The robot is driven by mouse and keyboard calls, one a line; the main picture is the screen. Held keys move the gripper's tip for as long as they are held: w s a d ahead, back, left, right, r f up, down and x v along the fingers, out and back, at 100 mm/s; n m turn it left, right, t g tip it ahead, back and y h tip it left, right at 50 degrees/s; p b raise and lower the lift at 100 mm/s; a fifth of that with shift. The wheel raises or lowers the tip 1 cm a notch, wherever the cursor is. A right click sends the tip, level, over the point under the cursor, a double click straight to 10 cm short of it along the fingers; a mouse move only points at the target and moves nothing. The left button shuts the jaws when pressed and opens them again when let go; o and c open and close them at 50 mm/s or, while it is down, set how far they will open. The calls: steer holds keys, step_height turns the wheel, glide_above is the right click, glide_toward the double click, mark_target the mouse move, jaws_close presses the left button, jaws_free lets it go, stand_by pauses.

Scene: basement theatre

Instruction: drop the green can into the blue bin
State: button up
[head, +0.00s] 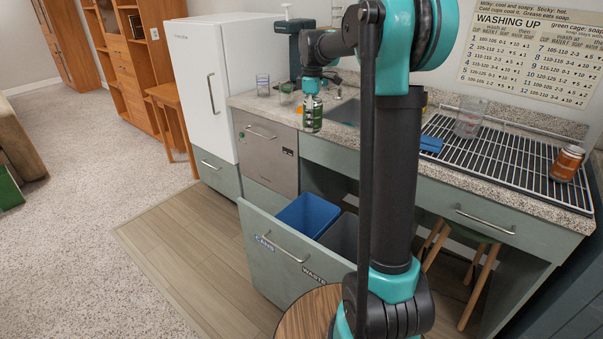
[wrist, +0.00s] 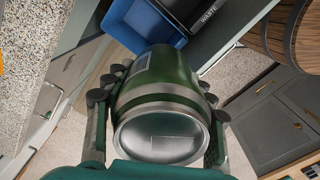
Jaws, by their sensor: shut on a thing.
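The green can (head: 312,114) is upright in my gripper (head: 312,98), in front of the counter edge in the head view. In the wrist view the can (wrist: 160,95) fills the middle, its silver end toward the camera, with the fingers of my gripper (wrist: 158,100) closed on both sides. The blue bin (head: 308,214) sits in a pulled-out drawer, below the can and apart from it. The blue bin (wrist: 143,27) also shows at the top of the wrist view, beyond the can.
A grey bin (head: 343,236) stands right beside the blue one. The open drawer front (head: 285,262) carries labels. The counter holds glasses (head: 263,85), a blue sponge (head: 431,144) and an orange jar (head: 567,163). A round wooden top (head: 305,311) stands close in front.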

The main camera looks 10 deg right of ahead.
steer(key=w+f+m, duration=0.1)
steer(key=w+f, duration=0.3)
steer(key=f, duration=1.2)
steer(key=w+f+m, duration=0.2)
steer(key=w+f, duration=0.2)
steer(key=f, duration=1.2)
steer(key=shift+d+f, duration=0.15)
steer(key=shift+f, duration=0.2)
steer(key=o, duration=0.9)
steer(key=shift+c, duration=0.2)
step_height(320, 180, up, 12)
